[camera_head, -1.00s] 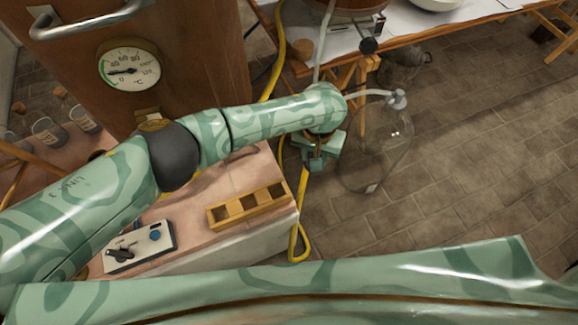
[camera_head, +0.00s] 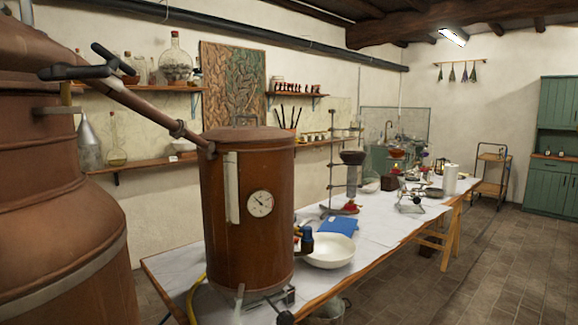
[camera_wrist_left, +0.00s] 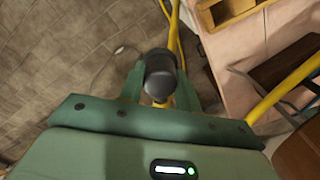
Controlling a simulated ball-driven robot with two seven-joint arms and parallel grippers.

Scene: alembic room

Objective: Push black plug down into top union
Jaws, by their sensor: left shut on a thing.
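My left gripper (camera_wrist_left: 158,88) shows in the left wrist view, shut on a dark, rounded cylindrical thing, which looks like the black plug (camera_wrist_left: 160,72). The plug sits between the two green fingers, above the floor beside a bench. In the head view a copper pipe (camera_head: 150,108) slopes between the large copper still and a copper column. I cannot tell for sure which joint is the top union. Neither gripper shows in the head view.
A copper column (camera_head: 225,230) with a dial stands on a long white-topped table (camera_head: 385,235) with a bowl (camera_head: 328,251) and glassware. The large copper still (camera_head: 60,215) fills the left. Yellow hose (camera_wrist_left: 270,102) runs near the bench (camera_wrist_left: 228,65) in the wrist view.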

